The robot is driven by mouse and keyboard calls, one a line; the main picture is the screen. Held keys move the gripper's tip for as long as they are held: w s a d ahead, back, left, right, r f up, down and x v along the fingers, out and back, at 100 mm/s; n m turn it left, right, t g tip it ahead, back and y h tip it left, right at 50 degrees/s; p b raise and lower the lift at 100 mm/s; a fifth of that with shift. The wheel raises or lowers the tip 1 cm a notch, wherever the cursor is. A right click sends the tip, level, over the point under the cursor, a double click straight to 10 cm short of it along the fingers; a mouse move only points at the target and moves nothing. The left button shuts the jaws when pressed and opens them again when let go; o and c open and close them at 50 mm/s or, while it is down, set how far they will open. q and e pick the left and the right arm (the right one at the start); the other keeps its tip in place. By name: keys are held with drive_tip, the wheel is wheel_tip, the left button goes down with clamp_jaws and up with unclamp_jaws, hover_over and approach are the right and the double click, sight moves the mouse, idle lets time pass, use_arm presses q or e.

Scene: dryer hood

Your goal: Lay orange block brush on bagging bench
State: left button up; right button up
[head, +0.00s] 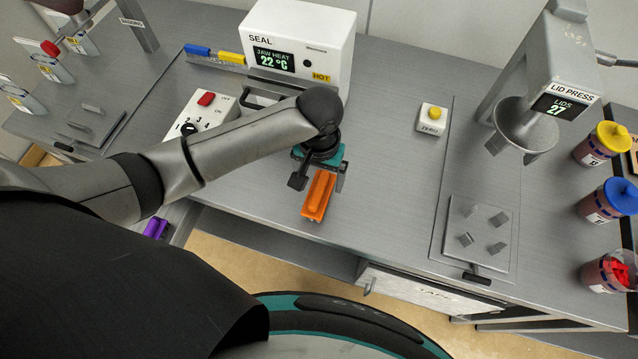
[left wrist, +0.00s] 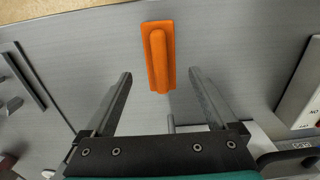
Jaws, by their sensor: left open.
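The orange block brush (head: 319,196) lies on the grey bench top (head: 395,215), near its front edge below the seal unit. It also shows in the left wrist view (left wrist: 158,55), whole and unheld. My left gripper (head: 319,180) is over the brush's far end, with its fingers apart. In the left wrist view the open fingers (left wrist: 160,78) lie to either side of the brush's line, with clear space between them and it. A sign at the upper left (head: 132,22) seems to read "bagging". My right gripper is not in view.
The seal unit (head: 318,25) stands behind, with a switch box (head: 203,112) at its left. A yellow-button box (head: 432,118) and the lid press (head: 567,65) stand to the right. Several lidded jars (head: 603,143) line the far right. Bench between brush and press is clear.

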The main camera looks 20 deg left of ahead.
sight(319, 188)
use_arm(q)
wheel_tip(319, 188, up, 5)
idle(0.4)
